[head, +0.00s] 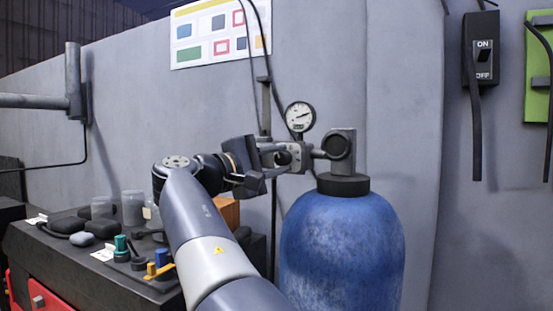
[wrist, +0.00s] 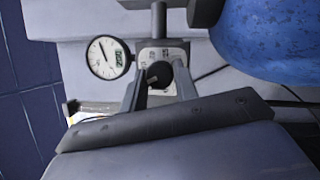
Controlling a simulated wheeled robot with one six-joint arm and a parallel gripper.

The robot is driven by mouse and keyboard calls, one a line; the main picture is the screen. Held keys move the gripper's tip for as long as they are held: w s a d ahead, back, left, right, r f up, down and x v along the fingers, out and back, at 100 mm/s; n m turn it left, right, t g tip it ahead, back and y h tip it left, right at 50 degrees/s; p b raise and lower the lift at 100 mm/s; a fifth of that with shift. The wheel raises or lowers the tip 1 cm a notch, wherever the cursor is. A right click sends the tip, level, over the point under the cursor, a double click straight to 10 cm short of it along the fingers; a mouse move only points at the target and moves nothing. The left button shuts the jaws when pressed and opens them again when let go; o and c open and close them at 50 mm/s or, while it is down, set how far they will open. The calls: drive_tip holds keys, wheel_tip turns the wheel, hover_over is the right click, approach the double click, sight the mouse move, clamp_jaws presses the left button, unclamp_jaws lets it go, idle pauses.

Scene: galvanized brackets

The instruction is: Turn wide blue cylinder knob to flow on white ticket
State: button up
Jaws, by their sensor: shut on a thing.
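The wide blue cylinder (head: 342,245) stands upright right of my arm, and part of it shows in the wrist view (wrist: 270,35). A grey regulator is fixed at its top, with a small dark knob (wrist: 158,74). My gripper (head: 276,162) is shut on this knob; in the wrist view its two fingers (wrist: 159,84) stand on either side of it. A round white gauge (head: 300,116) sits above the regulator; it also shows in the wrist view (wrist: 108,57), its reading too small to tell. A white ticket (head: 103,253) lies on the bench, its writing unreadable.
The dark bench (head: 90,278) at left holds jars, dark lumps and green, blue and yellow fittings. A wall poster (head: 220,32) hangs behind. An ON/OFF switch (head: 483,55) and a green panel (head: 538,75) are on the right wall. Black cables hang near the regulator.

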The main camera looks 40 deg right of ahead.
drive_tip(key=m+y, duration=0.1)
drive_tip(key=m, duration=0.1)
drive_tip(key=m+p, duration=0.1)
drive_tip(key=m, duration=0.1)
drive_tip(key=shift+r+y, duration=0.2)
drive_tip(key=shift+y, duration=0.2)
drive_tip(key=m+y+p, duration=0.1)
drive_tip(key=m, duration=0.2)
drive_tip(key=m+t+y, duration=0.1)
drive_tip(key=m+y, duration=0.1)
drive_tip(key=m, duration=0.1)
drive_tip(key=shift+s+m, duration=0.1)
drive_tip(key=shift+m, duration=0.3)
drive_tip(key=shift+s+m+t+y, duration=0.1)
drive_tip(key=shift+m+t+y, duration=0.4)
drive_tip(key=shift+m+t, duration=0.7)
drive_tip(key=shift+m, duration=0.3)
drive_tip(key=o, duration=1)
drive_tip(key=shift+r, duration=0.15)
drive_tip(key=shift+c, duration=0.2)
drive_tip(key=v, duration=1)
drive_tip(key=shift+a+r, duration=0.2)
drive_tip(key=shift+a, duration=0.15)
